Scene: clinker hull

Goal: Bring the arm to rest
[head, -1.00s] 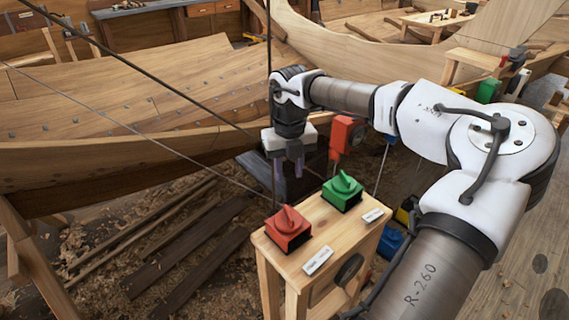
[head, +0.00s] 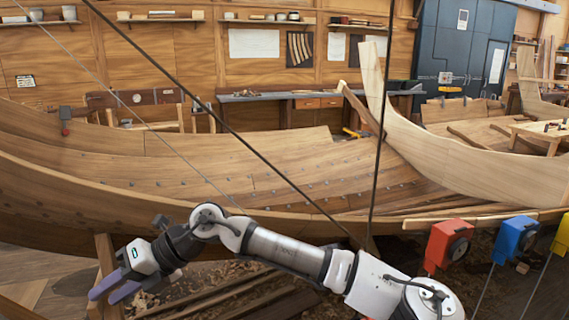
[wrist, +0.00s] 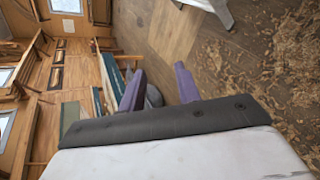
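My gripper (head: 112,290) is at the lower left of the head view, at the end of my outstretched arm. Its two purple fingers point down and left, in front of the wooden hull (head: 200,185). In the wrist view my gripper (wrist: 160,88) shows its fingers apart with nothing between them. Behind them lie the wooden floor and scattered shavings. No object is held.
A red box (head: 447,245), a blue box (head: 513,238) and a yellow box (head: 563,235) are at the right, with thin lines below them. Dark ropes cross the view in front of the hull. A wooden post (head: 105,262) stands close behind my gripper. A workbench (head: 290,96) stands at the back wall.

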